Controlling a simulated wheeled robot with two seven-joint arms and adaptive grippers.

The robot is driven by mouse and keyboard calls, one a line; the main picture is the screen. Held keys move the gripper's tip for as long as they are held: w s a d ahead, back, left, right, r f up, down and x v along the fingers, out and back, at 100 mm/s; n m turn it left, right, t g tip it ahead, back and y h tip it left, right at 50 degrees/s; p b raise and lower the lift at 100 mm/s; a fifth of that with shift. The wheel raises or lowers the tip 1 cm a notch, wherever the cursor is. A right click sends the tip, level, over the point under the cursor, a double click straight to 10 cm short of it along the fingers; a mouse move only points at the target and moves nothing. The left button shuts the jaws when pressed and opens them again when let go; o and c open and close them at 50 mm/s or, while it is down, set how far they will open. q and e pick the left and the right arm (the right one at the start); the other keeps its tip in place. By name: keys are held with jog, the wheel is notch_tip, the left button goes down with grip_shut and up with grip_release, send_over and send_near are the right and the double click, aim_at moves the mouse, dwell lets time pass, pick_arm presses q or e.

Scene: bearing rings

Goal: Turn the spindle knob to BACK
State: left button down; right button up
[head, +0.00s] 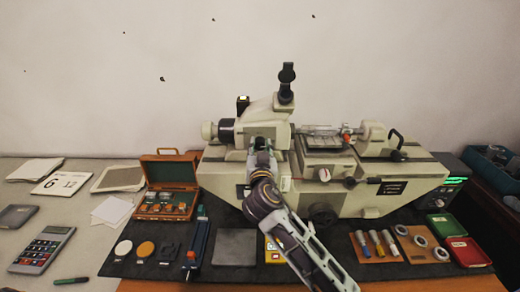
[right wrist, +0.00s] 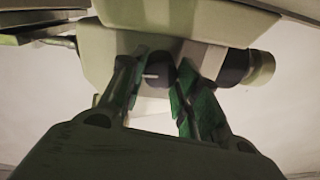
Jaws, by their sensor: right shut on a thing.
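The cream measuring machine (head: 330,195) stands at the back of the dark mat. My right gripper (head: 262,147) reaches up to the front of its left-hand head section. In the right wrist view, the two green-padded fingers of my right gripper (right wrist: 168,75) are on either side of a small dark knob (right wrist: 158,74) with a pale pointer line, and are shut on it. This looks like the spindle knob. The fingers and wrist hide most of it in the head view, and no BACK label is readable. My left gripper is not in view.
On the mat stand an open wooden case (head: 168,190), a grey plate (head: 235,247), a wooden board with metal rings (head: 422,243) and a red tray (head: 468,251). A calculator (head: 42,250) lies at left. My right arm crosses the mat's middle.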

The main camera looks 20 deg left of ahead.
jog(key=shift+n, duration=1.6)
jog(key=n+p, duration=0.1)
jog(key=n, duration=0.2)
jog(key=shift+r, duration=0.1)
jog(key=n+p, duration=0.2)
jog(key=n, duration=0.2)
jog(key=shift+a, duration=0.1)
jog(key=n, duration=0.2)
jog(key=shift+n+p, duration=0.3)
jog(key=shift+n, duration=0.1)
jog(key=shift+n+h, duration=0.4)
jog(key=shift+n, duration=1.6)
